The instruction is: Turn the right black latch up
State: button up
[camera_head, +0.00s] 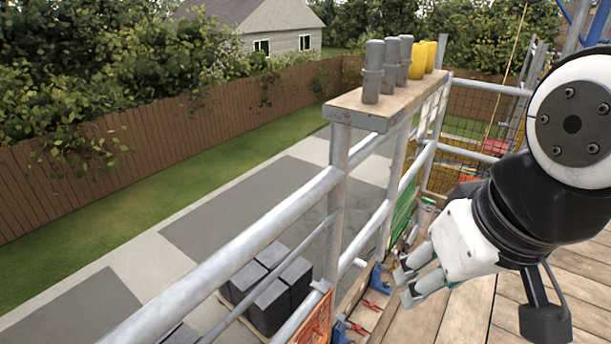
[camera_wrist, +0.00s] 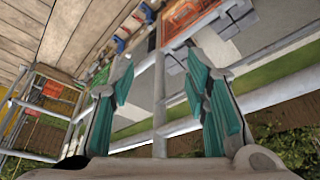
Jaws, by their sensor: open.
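I cannot make out the right black latch in either view. My gripper (camera_head: 408,286) is at the right of the head view, pointing down and left over the plank deck, beside the scaffold rail. Its two fingers are apart with nothing visible between them. In the wrist view my gripper (camera_wrist: 160,82) shows teal finger pads spread wide, with a grey rail post (camera_wrist: 159,105) behind the gap. I see no contact between the fingers and anything.
Metal guardrails (camera_head: 262,235) run along the deck (camera_head: 455,318). A wooden shelf (camera_head: 395,101) holds grey cylinders (camera_head: 373,72) and yellow ones (camera_head: 419,60). Blue-handled tools (camera_head: 378,278) and an orange mesh (camera_head: 317,322) lie near the deck edge. Dark blocks (camera_head: 270,290) stand below, outside the rail.

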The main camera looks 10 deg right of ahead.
jog(key=w+d+f+m+g+y+b, duration=0.3)
jog(key=w+f+m+g+y+b, duration=0.15)
jog(key=w+f+b, duration=0.9)
jog(key=w+d+f+m+g+y+b, duration=0.15)
jog(key=w+f, duration=0.25)
jog(key=f, duration=0.5)
jog(key=w+d+f+m+t+y+b, duration=0.1)
jog(key=w+d+f+m+y+b, duration=0.15)
jog(key=f, duration=0.55)
jog(key=w+d+f+m+g+y+b, duration=0.1)
jog(key=w+d+f+m+b, duration=0.2)
jog(key=f, duration=0.6)
jog(key=w+d+f+m+t+y+b, duration=0.1)
jog(key=d+f+m+t+y+b, duration=0.2)
jog(key=f, duration=1)
jog(key=w+d+f+m+t+y+b, duration=0.15)
jog(key=f+m+b, duration=0.3)
jog(key=f, duration=0.75)
jog(key=s+a+f+m+t+b, duration=0.15)
jog(key=f+m+t+b, duration=0.25)
jog(key=f, duration=0.8)
jog(key=s+a+f+m+t+b, duration=0.1)
jog(key=s+f+m+t+b, duration=0.25)
jog(key=f, duration=0.95)
jog(key=w+a+m+t+b, duration=0.1)
jog(key=w+a+b, duration=0.2)
jog(key=w+a, duration=0.6)
jog(key=shift+w+a+b, duration=0.15)
jog(key=shift+a+b, duration=0.2)
jog(key=shift+a, duration=0.6)
